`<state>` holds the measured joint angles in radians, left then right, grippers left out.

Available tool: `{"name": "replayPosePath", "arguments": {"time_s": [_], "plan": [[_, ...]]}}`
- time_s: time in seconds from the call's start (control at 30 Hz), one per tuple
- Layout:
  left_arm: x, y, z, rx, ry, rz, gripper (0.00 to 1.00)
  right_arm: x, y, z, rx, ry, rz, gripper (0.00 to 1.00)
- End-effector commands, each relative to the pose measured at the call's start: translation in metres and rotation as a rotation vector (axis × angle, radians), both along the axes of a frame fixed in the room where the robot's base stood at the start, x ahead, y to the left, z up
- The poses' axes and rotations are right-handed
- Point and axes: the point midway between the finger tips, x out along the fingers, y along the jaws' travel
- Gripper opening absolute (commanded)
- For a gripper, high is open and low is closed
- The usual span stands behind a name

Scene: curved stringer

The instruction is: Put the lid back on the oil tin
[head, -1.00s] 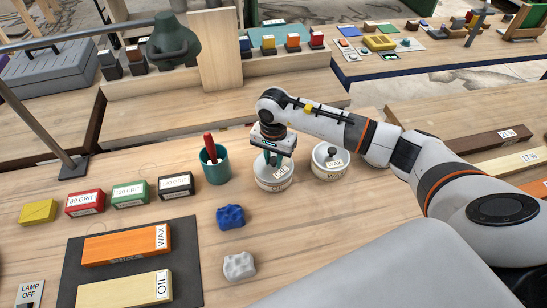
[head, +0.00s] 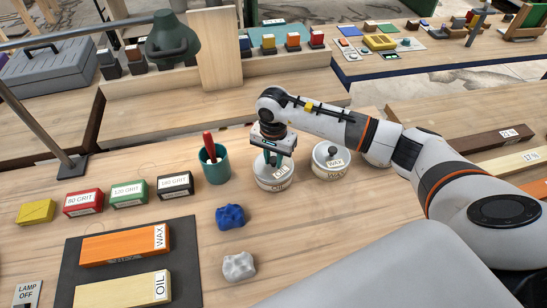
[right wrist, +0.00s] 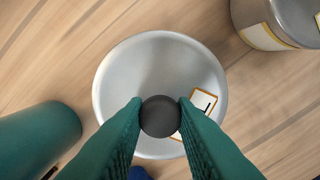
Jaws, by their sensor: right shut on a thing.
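The oil tin (head: 272,184) is a round pale tin with an OIL label, standing on the bench right of the green cup. Its silver lid (right wrist: 160,65) with a dark round knob (right wrist: 160,116) fills the middle of the right wrist view. My right gripper (head: 271,160) points down over the tin. Its green fingers (right wrist: 160,118) are shut on the knob. The lid is at the top of the tin; whether it is fully seated I cannot tell. My left gripper is not in view.
The wax tin (head: 328,168) stands close on the right, its lid on. A green cup (head: 214,165) with a red-handled tool stands close on the left. Blue (head: 230,216) and grey (head: 238,266) lumps lie in front. Grit blocks (head: 129,193) line the left.

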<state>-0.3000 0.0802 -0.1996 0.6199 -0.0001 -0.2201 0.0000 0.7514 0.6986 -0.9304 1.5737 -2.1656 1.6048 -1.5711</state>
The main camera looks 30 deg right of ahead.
Motion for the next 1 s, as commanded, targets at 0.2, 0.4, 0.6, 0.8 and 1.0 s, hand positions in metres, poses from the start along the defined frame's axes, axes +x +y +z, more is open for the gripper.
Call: {"name": "replayPosePath", "arguments": {"time_s": [0.2,0.4,0.6,0.8,1.0], "plan": [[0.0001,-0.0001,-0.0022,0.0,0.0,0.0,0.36,0.0001,0.0001,0.0001,0.0,0.0,0.0,0.02],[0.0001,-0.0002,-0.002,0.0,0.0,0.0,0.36,0.0,0.0,0.0001,0.0,0.0,0.0,0.02],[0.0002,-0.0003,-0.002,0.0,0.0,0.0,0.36,-0.0001,-0.0001,0.0,0.0,0.0,0.0,0.44],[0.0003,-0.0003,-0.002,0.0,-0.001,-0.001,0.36,-0.0001,-0.0001,-0.0001,0.0,0.0,0.0,0.49],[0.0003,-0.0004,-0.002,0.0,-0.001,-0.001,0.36,-0.0002,-0.0001,-0.0002,0.001,0.001,0.0,0.71]]}}
